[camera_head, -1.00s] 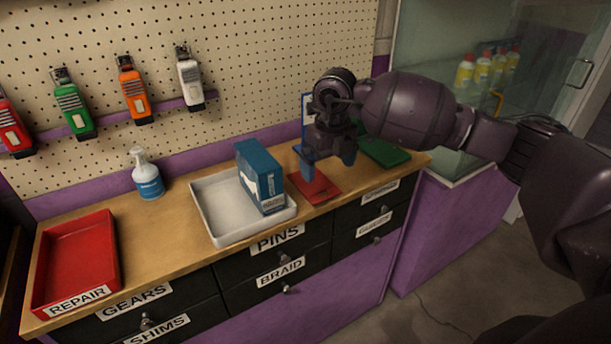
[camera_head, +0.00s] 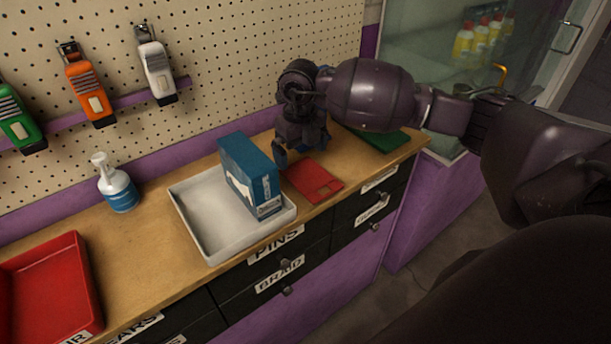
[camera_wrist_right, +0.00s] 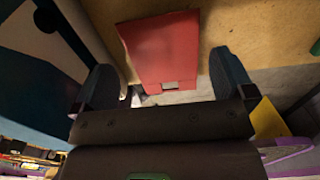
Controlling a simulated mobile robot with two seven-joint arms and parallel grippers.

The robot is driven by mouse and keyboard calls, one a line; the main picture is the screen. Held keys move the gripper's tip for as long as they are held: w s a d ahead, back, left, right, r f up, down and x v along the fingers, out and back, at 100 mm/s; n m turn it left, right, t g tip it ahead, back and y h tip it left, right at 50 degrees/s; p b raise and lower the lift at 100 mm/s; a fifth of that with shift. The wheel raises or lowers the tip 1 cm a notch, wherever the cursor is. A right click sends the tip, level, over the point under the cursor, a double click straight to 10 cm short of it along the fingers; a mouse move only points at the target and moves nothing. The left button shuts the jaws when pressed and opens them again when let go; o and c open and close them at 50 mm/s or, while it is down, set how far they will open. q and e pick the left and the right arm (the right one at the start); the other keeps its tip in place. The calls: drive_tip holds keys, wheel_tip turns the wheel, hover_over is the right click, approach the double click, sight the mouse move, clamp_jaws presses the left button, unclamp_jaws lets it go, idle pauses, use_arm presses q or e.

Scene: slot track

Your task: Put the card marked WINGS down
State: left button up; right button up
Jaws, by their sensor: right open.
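No card with readable WINGS lettering shows. A red flat card or board (camera_head: 313,181) with a small slot near one end lies on the wooden counter. It also shows in the right wrist view (camera_wrist_right: 163,48), ahead of and between the two fingers. My right gripper (camera_head: 302,153) is open and empty, close behind the red board. A green flat board (camera_head: 385,138) lies on the counter farther right, partly hidden by my right arm. My left gripper is not in view.
A blue box (camera_head: 247,172) stands in a white tray (camera_head: 187,207) left of the red board. A red tray (camera_head: 82,262) and a spray bottle (camera_head: 115,184) are farther left. Drawers labelled PINS and BRAID face the front.

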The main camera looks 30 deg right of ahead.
sight(302, 170)
drive_tip(key=shift+f, duration=0.4)
wheel_tip(302, 170, down, 5)
drive_tip(key=shift+s+r, duration=0.1)
drive_tip(key=shift+s, duration=0.05)
drive_tip(key=c, duration=0.6)
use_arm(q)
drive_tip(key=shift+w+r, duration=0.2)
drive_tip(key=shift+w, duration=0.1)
use_arm(e)
drive_tip(key=shift+c, duration=0.2)
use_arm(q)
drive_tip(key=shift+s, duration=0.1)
use_arm(e)
drive_tip(key=shift+r, duration=0.1)
drive_tip(key=shift+r, duration=0.25)
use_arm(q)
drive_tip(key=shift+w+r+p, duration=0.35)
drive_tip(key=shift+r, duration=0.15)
use_arm(e)
wheel_tip(302, 170, up, 19)
drive_tip(key=shift+r, duration=0.2)
